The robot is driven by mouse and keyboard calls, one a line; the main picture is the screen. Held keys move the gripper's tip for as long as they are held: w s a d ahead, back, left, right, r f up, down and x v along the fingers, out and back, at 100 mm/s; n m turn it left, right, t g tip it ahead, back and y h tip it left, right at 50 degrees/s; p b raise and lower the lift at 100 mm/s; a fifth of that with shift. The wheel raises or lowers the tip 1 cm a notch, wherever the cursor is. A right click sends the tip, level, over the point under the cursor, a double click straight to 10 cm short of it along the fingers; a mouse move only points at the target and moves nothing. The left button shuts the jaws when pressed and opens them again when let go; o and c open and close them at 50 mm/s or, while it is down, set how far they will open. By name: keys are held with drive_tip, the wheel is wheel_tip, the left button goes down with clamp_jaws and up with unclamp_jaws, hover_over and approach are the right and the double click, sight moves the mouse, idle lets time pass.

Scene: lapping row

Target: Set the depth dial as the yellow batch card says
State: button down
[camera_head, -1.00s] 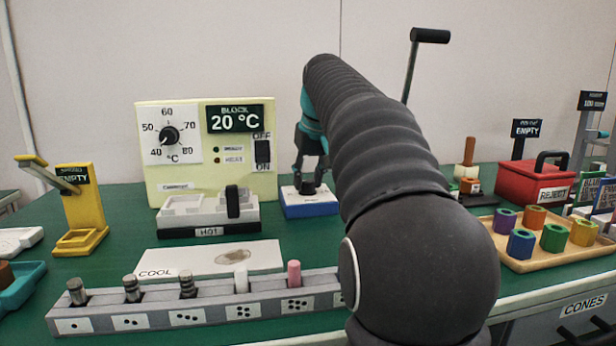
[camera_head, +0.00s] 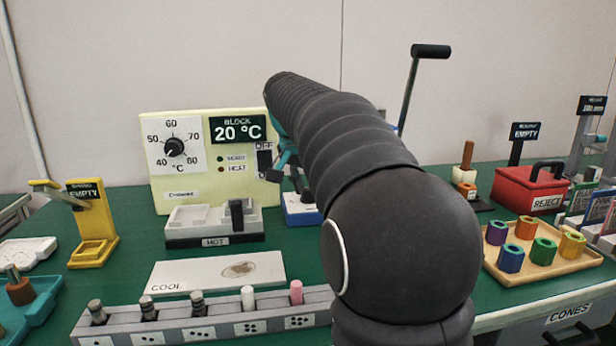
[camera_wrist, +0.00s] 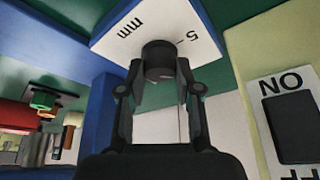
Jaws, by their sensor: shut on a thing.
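The depth dial is a dark round knob (camera_wrist: 158,60) on a white plate marked "5" and "mm" (camera_wrist: 125,32), in the wrist view. The plate sits on a blue block (camera_wrist: 85,85), which also shows in the head view (camera_head: 301,214), partly behind my arm. My gripper (camera_wrist: 159,80) is shut on the knob, one finger on each side. Its pointer and most scale marks are hidden, so I cannot tell the setting. I cannot make out a yellow batch card.
A cream heater panel (camera_head: 210,195) with its own dial and a 20 °C display stands close left of the blue block. A grey rack of pegs (camera_head: 215,335) lies in front. A red reject box (camera_head: 525,190) and a wooden tray (camera_head: 540,272) stand right.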

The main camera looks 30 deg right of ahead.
drive_tip(key=m+p, duration=0.1)
drive_tip(key=m, duration=0.1)
drive_tip(key=m+g+p, duration=0.1)
drive_tip(key=m, duration=0.1)
drive_tip(key=shift+w+r+m+g+h+p, duration=0.1)
drive_tip(key=shift+w+m+g+h+p, duration=0.05)
drive_tip(key=shift+m+g+h+p, duration=0.2)
drive_tip(key=shift+m+g+p, duration=0.55)
drive_tip(key=shift+m+g, duration=0.1)
drive_tip(key=shift+m, duration=1.2)
drive_tip(key=c, duration=0.8)
unclamp_jaws()
drive_tip(key=shift+a, duration=0.1)
drive_tip(key=v, duration=1.1)
drive_tip(key=shift+w+a+r, duration=0.15)
drive_tip(key=shift+a+r, duration=0.1)
drive_tip(key=shift+r, duration=0.05)
